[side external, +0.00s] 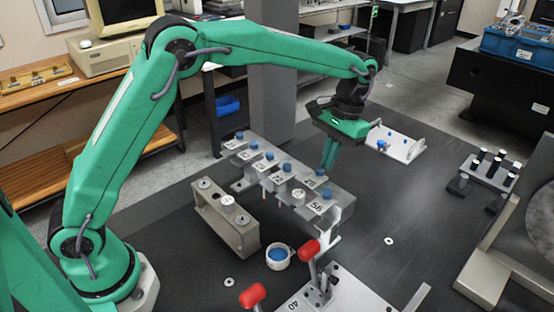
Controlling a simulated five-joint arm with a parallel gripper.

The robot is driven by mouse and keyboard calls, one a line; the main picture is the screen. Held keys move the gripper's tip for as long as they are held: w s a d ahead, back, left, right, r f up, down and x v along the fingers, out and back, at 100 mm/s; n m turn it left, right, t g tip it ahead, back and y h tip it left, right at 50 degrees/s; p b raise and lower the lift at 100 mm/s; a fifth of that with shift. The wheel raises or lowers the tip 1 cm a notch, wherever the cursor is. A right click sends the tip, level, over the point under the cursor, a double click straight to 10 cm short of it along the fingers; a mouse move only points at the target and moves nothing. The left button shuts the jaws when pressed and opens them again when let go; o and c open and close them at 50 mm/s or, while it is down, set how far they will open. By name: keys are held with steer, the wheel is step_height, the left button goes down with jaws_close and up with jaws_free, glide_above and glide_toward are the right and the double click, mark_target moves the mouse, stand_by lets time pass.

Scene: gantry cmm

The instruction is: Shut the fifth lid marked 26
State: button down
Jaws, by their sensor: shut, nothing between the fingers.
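A row of pale lids with blue knobs runs diagonally along a grey metal rack (342,197) in the middle of the dark table. Each lid has a small dark number on a pale label. The nearest label (317,207) looks like 56 or 26, too small to be sure. Its blue knob (326,193) stands at the rack's right end. I cannot tell how far each lid is open. My gripper (328,166) points down with its green fingers shut and empty, just behind the right end of the row. Its fingertips look close to the lids; contact cannot be told.
A grey block with round studs (228,228) stands left of the row. A white cup with blue inside (278,257) and red-handled clamps (309,250) are in front. A white plate (402,146) lies behind my gripper.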

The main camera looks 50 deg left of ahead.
mark_target(309, 182)
steer(key=shift+s, duration=0.1)
steer(key=shift+s, duration=2.55)
steer(key=shift+w, duration=1.2)
steer(key=w+v, duration=0.2)
steer(key=v, duration=0.8)
steer(key=shift+a, duration=0.35)
steer(key=shift+w+r, duration=0.1)
